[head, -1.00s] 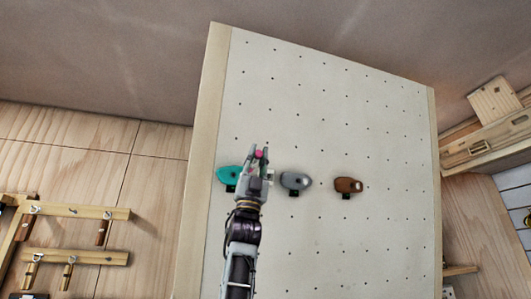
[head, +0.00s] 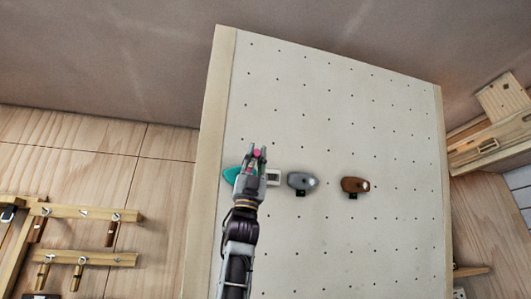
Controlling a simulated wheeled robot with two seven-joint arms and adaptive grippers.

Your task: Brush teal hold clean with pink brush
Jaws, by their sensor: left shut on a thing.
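The teal hold (head: 230,174) is fixed at the left of a pale perforated board. My left gripper (head: 258,153) is in front of it and hides its right part. The gripper is shut on the pink brush (head: 257,154), of which only a small pink bit shows between the fingers. A pale piece (head: 273,177) shows just right of the gripper; I cannot tell whether it belongs to the brush. Whether the brush touches the hold cannot be told. My right gripper is not in view.
A grey hold (head: 302,183) and a brown hold (head: 354,186) sit to the right on the board (head: 330,110). Wooden racks with hanging brushes (head: 85,215) are on the left wall. Wooden shelving (head: 490,140) is at the right. The upper board is clear.

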